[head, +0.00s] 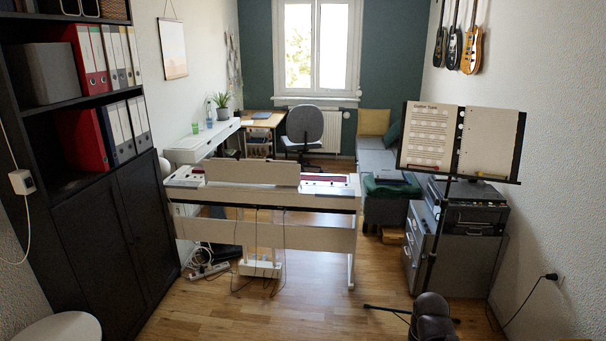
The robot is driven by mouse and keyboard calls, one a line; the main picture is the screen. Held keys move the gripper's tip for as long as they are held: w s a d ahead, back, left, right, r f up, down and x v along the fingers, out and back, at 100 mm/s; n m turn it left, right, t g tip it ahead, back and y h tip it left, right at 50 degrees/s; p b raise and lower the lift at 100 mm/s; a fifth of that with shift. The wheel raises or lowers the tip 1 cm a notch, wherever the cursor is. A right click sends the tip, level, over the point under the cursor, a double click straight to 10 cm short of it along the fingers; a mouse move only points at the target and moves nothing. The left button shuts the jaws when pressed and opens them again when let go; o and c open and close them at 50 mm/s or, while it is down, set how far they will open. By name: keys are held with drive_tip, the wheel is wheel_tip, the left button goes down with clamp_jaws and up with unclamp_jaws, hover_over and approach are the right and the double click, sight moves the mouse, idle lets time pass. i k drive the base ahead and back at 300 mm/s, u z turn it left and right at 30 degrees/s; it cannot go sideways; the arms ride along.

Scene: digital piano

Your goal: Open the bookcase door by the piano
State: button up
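The tall black bookcase (75,178) stands along the left wall, left of the piano. Its lower part has two dark doors: a nearer door (97,250) and a farther door (146,222) close to the piano. Both look shut, with a thin seam between them. Handles cannot be made out in the dark surface. The white digital piano (265,232) stands in the middle, its back towards me, with its left end near the bookcase's far end. My gripper cannot be made out in the head view.
A white round seat (60,327) stands at the lower left, near the bookcase. Cables and a power strip (208,271) lie by the piano's left foot. A music stand (459,146) and a dark rounded form (432,318) are at right. Wooden floor (270,318) before the piano is clear.

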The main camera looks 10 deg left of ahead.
sight(140, 181)
drive_tip(key=u, duration=0.3)
drive_tip(key=i, duration=1.55)
drive_tip(key=u, duration=0.55)
drive_tip(key=i, duration=0.8)
drive_tip(key=u, duration=0.4)
drive_tip(key=i, duration=1.35)
drive_tip(key=u, duration=0.25)
